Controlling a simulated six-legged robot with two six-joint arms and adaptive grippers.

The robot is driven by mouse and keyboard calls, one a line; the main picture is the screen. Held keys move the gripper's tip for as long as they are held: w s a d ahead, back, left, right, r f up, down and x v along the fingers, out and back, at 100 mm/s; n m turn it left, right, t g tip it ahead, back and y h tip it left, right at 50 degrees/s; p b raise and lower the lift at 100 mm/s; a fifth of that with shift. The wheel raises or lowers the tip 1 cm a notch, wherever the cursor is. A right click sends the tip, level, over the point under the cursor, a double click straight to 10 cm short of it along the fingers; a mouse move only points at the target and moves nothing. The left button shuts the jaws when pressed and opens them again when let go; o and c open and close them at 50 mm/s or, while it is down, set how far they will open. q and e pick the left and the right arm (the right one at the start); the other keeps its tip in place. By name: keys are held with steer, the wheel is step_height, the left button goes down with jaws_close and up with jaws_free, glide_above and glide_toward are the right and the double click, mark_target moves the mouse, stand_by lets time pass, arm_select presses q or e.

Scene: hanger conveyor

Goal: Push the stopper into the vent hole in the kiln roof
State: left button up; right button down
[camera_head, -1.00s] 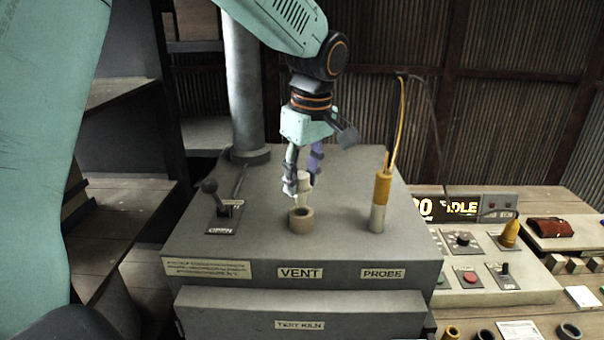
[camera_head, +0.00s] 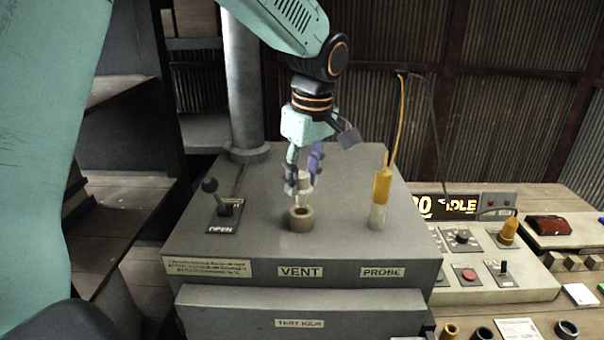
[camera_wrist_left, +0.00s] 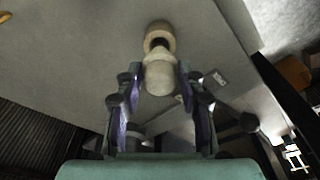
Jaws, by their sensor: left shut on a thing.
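My left gripper (camera_head: 303,184) is shut on the pale stopper (camera_head: 304,190) just above the kiln roof. The stopper also shows between the fingers in the left wrist view (camera_wrist_left: 161,76). The vent hole (camera_head: 301,218) is a short tan collar on the roof, above the VENT label. In the head view the stopper's lower end is over the collar's far rim. In the left wrist view the collar (camera_wrist_left: 159,30) lies just beyond the stopper's tip, with part of its dark opening showing. Whether the tip is inside cannot be told. My right gripper is out of view.
The kiln roof (camera_head: 340,170) has a lever (camera_head: 222,205) marked OPEN to the left and a yellow-and-white probe (camera_head: 381,195) with a cable to the right. A flue pipe (camera_head: 245,90) rises behind. A control panel (camera_head: 490,265) stands on the bench at the right.

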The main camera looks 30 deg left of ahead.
mark_target(302, 205)
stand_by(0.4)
arm_select(q)
steer(key=shift+p, duration=0.35)
steer(key=shift+f, duration=0.5)
stand_by(1.2)
steer(key=shift+f+b, duration=0.65)
steer(key=shift+f, duration=1.15)
stand_by(2.0)
steer(key=o, duration=0.9)
steer(key=shift+o, duration=0.2)
steer(key=o, duration=0.6)
steer(key=shift+c, duration=0.2)
steer(key=shift+r, duration=0.15)
